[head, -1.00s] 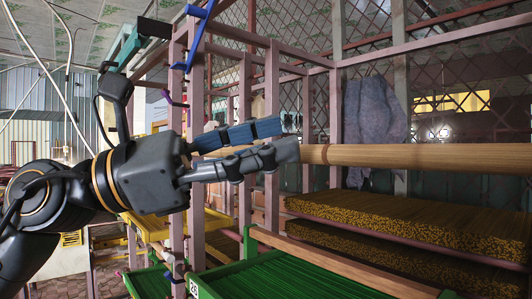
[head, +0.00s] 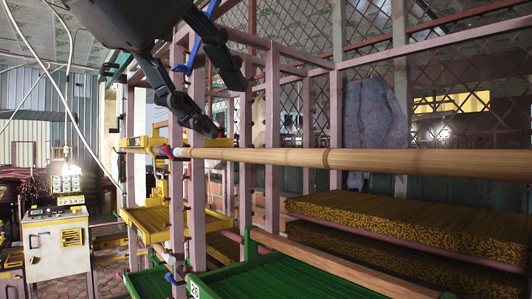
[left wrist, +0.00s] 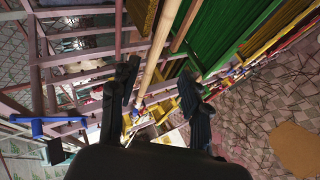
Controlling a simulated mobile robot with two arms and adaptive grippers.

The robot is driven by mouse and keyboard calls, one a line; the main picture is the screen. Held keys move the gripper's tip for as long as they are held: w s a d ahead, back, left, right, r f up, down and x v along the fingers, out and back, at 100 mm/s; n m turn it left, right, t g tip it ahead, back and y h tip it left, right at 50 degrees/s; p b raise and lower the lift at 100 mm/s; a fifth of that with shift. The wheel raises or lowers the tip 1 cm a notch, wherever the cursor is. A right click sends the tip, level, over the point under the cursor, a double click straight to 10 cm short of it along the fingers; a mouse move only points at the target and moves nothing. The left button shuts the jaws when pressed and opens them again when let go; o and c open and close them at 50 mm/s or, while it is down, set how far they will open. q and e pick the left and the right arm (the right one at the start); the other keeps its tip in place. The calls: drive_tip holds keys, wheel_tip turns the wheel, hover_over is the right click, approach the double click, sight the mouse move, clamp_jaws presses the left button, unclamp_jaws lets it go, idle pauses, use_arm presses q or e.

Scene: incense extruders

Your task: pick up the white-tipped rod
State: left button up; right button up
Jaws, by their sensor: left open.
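A long, pale tan bamboo-like rod (head: 400,162) crosses the head view almost level, from the pink frame posts to the right edge. In the left wrist view the rod (left wrist: 164,42) runs between the spread fingers of the gripper (left wrist: 158,70). I see no contact with it. My right gripper is not in view.
Pink rack posts (head: 272,120) stand close to the gripper and rod. Green racks (head: 270,275) lie below, with stacked yellow-ended sticks (head: 410,225) at the right. A yellow tray (head: 150,225) and a control cabinet (head: 57,245) stand at the left.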

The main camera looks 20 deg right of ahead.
sight(259, 152)
use_arm(q)
drive_tip(key=p+x, duration=0.3)
drive_tip(key=x, duration=0.7)
drive_tip(key=shift+w+d, duration=0.25)
drive_tip(key=shift+d, duration=0.1)
drive_tip(key=shift+s+a, duration=0.15)
drive_tip(key=c, duration=0.6)
clamp_jaws()
